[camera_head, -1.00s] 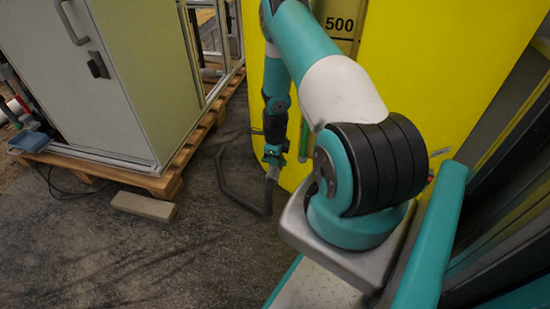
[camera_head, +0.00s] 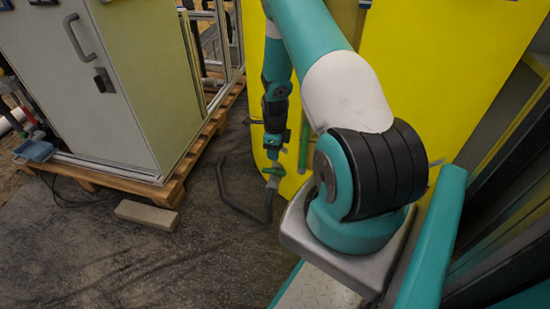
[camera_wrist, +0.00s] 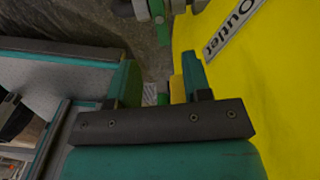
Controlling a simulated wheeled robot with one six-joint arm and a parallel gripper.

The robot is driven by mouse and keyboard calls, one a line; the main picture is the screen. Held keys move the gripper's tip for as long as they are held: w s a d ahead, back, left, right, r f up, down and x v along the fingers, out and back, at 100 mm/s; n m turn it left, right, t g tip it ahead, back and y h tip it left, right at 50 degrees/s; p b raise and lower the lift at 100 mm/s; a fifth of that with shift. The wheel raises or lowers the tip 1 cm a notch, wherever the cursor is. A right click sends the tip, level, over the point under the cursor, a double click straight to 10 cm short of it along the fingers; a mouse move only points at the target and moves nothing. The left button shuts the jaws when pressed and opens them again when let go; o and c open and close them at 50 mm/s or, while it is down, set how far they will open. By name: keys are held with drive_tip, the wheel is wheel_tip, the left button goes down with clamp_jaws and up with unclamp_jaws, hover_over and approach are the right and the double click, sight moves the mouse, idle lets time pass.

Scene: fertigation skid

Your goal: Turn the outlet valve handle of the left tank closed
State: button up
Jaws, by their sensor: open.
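The yellow tank (camera_head: 415,60) stands behind my arm, and its wall fills the right of the wrist view (camera_wrist: 285,110), with an "Outlet" label (camera_wrist: 232,27). Low at the tank's left edge is a green valve handle (camera_head: 274,171) by a grey hose. In the wrist view a green valve part (camera_wrist: 162,30) with grey fittings shows beyond the fingertips. My gripper (camera_head: 258,160) points down just above and left of the handle in the head view. Its fingers are apart in the wrist view (camera_wrist: 158,72). Contact with the handle cannot be told.
A grey cabinet (camera_head: 120,125) stands on a wooden pallet (camera_head: 150,190) at left, with a loose block (camera_head: 147,214) in front. The grey hose (camera_head: 235,205) bends across the floor below the valve. The dark floor at lower left is clear. A green upright tube (camera_head: 304,145) runs along the tank.

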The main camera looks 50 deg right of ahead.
wheel_tip(320, 180, up, 8)
drive_tip(key=p, duration=0.2)
drive_tip(key=shift+f, duration=0.15)
idle(0.4)
drive_tip(key=w+a+r+n+t+y, duration=0.1)
drive_tip(key=w+a+r+n+y, duration=0.15)
drive_tip(key=a+r+n, duration=2.1)
drive_tip(key=s+a+r+n+g+y, duration=0.1)
drive_tip(key=s+a+r+n, duration=0.3)
drive_tip(key=s+a+n, duration=0.4)
drive_tip(key=s+a+r+n+y, duration=0.1)
drive_tip(key=s+a+r+n, duration=0.45)
drive_tip(key=s+a, duration=0.35)
wheel_tip(320, 180, up, 32)
drive_tip(key=s+n+p, duration=0.1)
drive_tip(key=p, duration=3.1)
drive_tip(key=shift+f+n, duration=0.25)
drive_tip(key=shift+n, duration=0.05)
